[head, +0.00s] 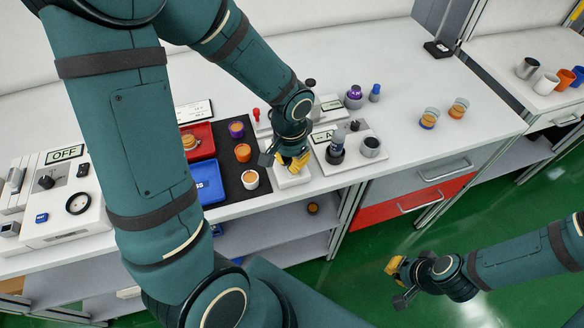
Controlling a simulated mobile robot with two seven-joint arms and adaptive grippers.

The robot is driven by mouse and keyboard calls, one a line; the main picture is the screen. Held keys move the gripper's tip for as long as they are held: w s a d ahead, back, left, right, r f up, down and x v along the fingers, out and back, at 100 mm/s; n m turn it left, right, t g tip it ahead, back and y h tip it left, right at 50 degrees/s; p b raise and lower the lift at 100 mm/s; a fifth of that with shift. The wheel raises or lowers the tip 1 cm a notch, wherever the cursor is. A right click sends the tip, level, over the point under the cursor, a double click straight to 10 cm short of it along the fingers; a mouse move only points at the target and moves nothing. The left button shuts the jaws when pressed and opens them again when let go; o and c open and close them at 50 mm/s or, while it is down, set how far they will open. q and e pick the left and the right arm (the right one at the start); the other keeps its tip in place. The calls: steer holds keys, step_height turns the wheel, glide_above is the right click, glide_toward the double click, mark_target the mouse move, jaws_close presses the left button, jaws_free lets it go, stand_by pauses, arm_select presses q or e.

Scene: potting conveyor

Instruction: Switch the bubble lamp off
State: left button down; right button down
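I cannot pick out the bubble lamp with certainty. A white panel (350,166) at the table's middle carries a sign (322,136), partly hidden by my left gripper, with an "N" visible. A dark upright knob-like part (336,150) and a grey cup-shaped part (371,147) stand on it. My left gripper (289,165) points down, its yellow fingertips over a small white block (290,179) just left of this panel. Whether they touch it is unclear. My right gripper (396,281) hangs over the green floor, away from the table. Its finger gap is unclear.
A white device (60,220) at far left shows an "OFF" sign (65,153). A dark mat (235,164) holds orange, purple and white cups beside a red tray (197,141) and a blue tray (203,182). Two jars (429,118) (459,108) stand right.

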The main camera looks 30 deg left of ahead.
arm_select(q)
steer(key=shift+f, duration=0.3)
steer(key=shift+r, duration=0.1)
steer(key=shift+r+p, duration=2.6)
steer(key=shift+r, duration=0.9)
